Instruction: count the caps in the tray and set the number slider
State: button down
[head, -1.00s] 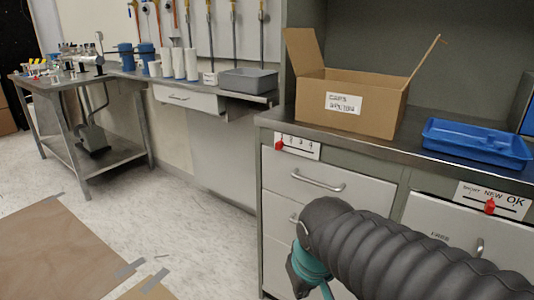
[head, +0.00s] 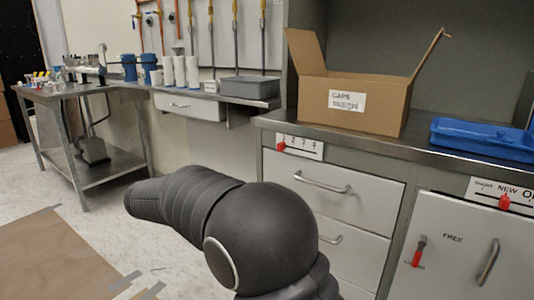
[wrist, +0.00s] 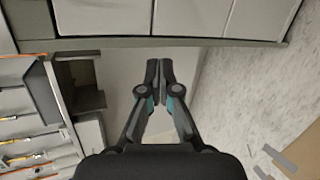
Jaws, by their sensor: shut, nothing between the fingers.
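In the head view a blue tray (head: 480,140) lies on the counter at the right; its inside is too shallow in view to tell any caps. The number slider (head: 294,145), a white plate with figures 1 to 4, is on the counter's front edge, its red knob (head: 281,146) at the left end near 1. An open cardboard box (head: 385,103) labelled caps stands on the counter left of the tray. My gripper (wrist: 157,68) shows in the wrist view, shut and empty, with drawer fronts beyond its tips. In the head view my arm hides the gripper.
A second slider (head: 507,200) marked SHORT, NEW, OK is below the tray, its red knob near NEW. Drawers and a cabinet door (head: 452,245) with a red-handled latch (head: 418,250) are below the counter. A grey bin (head: 250,87) sits on the back bench. Floor at left is open.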

aim_at(281, 147)
notch_tip(281, 147, up, 13)
jog(key=w+m+t+h, duration=0.2)
jog(key=m+h, duration=0.1)
jog(key=h, duration=0.1)
jog(key=x, duration=1.1)
jog(key=shift+s+d, duration=0.2)
jog(key=shift+s, duration=0.1)
jog(key=shift+s+d, duration=0.8)
jog(key=shift+s, duration=0.1)
jog(key=shift+s+d, duration=0.45)
jog(key=shift+d, duration=0.05)
jog(key=shift+f, duration=0.1)
jog(key=shift+s+b, duration=0.1)
jog(key=shift+b, duration=0.2)
